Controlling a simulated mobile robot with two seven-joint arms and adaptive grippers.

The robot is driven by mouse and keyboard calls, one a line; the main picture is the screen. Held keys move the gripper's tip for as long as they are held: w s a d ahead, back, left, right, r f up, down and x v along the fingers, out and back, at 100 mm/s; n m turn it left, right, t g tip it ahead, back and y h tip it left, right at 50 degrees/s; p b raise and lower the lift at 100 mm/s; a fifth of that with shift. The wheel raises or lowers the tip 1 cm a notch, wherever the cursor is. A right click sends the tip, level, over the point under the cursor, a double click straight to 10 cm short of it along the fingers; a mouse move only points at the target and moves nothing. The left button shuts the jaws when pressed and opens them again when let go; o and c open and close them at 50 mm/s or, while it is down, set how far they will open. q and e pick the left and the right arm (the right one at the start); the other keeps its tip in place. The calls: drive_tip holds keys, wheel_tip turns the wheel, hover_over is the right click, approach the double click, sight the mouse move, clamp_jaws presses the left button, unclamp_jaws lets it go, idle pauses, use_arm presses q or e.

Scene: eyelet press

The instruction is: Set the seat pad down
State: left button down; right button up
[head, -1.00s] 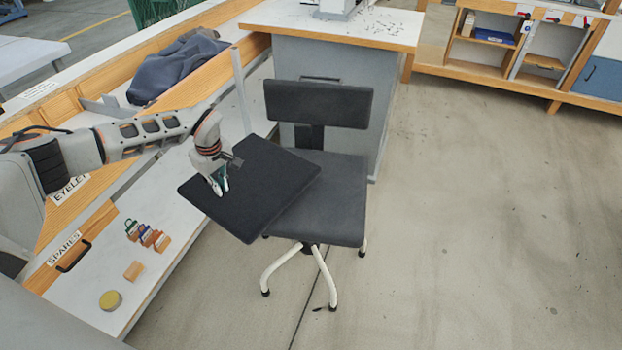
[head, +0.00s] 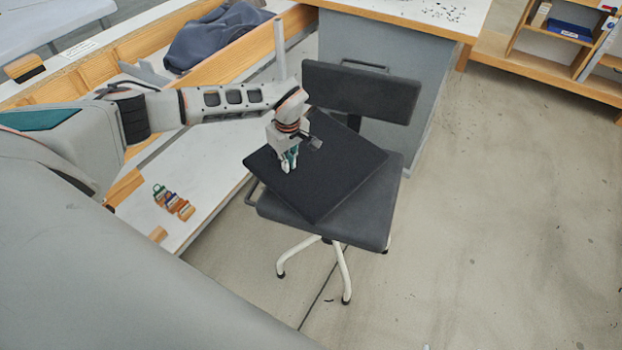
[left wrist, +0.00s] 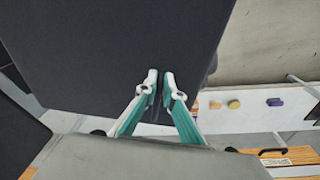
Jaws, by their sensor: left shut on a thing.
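The seat pad (head: 330,178) is a flat dark square held over the grey swivel chair's seat (head: 375,222), turned at an angle to it. It covers much of the seat; I cannot tell whether it touches. My left gripper (head: 289,163) is shut on the pad's near left edge. In the left wrist view the pad (left wrist: 115,45) fills the upper left, and the fingertips (left wrist: 160,80) are close together at its edge. The chair has a dark backrest (head: 362,92) and white legs. My right gripper is not in view.
A long white bench (head: 205,180) runs along the left, with several small coloured items (head: 174,202) and a dark blue cloth (head: 215,38). A grey cabinet (head: 385,55) stands behind the chair. A shelf unit (head: 545,55) is at the back right. The floor at right is clear.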

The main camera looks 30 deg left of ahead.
sight(310, 180)
use_arm(q)
drive_tip(key=d, duration=0.7)
drive_tip(key=shift+d, duration=0.15)
drive_tip(key=shift+s+f, duration=0.1)
drive_tip(key=shift+f, duration=0.05)
wheel_tip(310, 180, down, 3)
drive_tip(key=shift+f+b, duration=0.2)
drive_tip(key=shift+b, duration=0.1)
drive_tip(key=shift+r, duration=0.1)
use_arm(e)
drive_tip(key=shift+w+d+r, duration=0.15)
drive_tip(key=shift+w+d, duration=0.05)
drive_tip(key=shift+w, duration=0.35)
